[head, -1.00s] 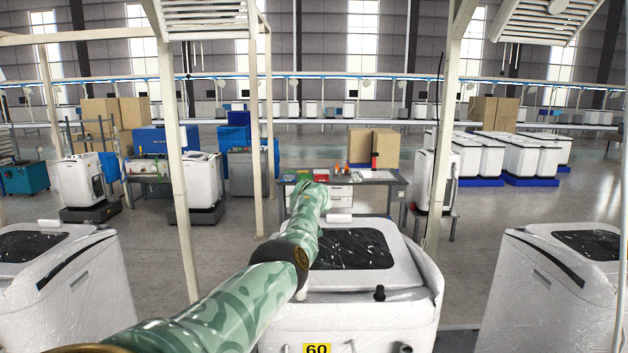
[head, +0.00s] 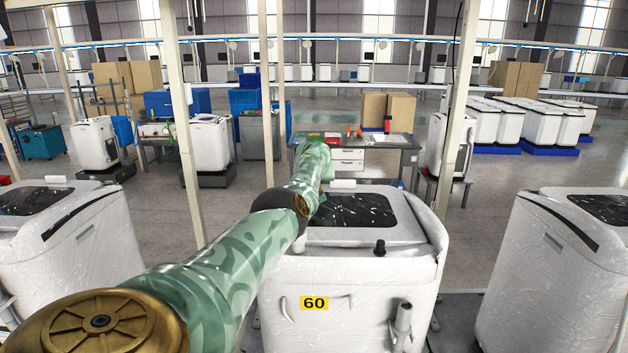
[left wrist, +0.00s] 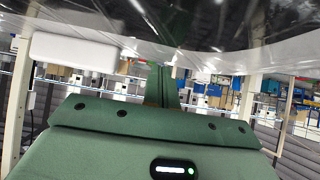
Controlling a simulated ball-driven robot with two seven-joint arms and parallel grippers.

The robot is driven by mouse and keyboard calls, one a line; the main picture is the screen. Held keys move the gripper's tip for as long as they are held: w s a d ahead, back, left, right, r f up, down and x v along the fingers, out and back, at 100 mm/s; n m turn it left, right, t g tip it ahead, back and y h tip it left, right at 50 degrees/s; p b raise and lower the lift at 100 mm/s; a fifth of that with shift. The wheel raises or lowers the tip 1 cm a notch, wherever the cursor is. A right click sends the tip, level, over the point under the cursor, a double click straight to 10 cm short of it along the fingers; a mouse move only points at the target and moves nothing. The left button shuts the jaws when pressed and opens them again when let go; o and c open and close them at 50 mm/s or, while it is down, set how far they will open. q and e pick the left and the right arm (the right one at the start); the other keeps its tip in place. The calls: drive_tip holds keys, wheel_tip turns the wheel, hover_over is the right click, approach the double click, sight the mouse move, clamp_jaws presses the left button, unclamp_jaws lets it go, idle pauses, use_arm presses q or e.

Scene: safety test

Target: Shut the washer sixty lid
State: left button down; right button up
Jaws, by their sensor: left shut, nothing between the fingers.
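Washer sixty (head: 345,280) is a white, film-wrapped machine with a yellow "60" label (head: 314,303) in the middle of the head view. Its lid (head: 355,210), with a dark glossy window, looks low and nearly flat on top; whether it is fully seated is unclear. My left arm reaches over the washer's left side, hiding part of the lid, and its gripper is not clearly visible there. In the left wrist view the left gripper (left wrist: 168,85) is shut and empty, close to the glossy dark and pale lid surface (left wrist: 200,25) across the top. My right gripper is out of view.
Similar white washers stand at left (head: 70,240) and right (head: 560,260). A pale post (head: 457,110) rises behind washer sixty on the right. A grey worktable (head: 355,150) stands beyond it. Open floor lies between the machines.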

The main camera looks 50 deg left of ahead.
use_arm(q)
drive_tip(key=r+p, duration=0.2)
drive_tip(key=p, duration=0.1)
drive_tip(key=r+p, duration=0.3)
drive_tip(key=shift+w, duration=0.2)
drive_tip(key=shift+s+d, duration=0.15)
drive_tip(key=shift+d, duration=0.25)
drive_tip(key=shift+p+v, duration=0.75)
drive_tip(key=shift+v, duration=0.25)
drive_tip(key=b+v, duration=0.2)
drive_tip(key=v, duration=0.4)
drive_tip(key=shift+s+r, duration=0.25)
drive_tip(key=shift+r, duration=0.3)
drive_tip(key=shift+a+f, duration=0.1)
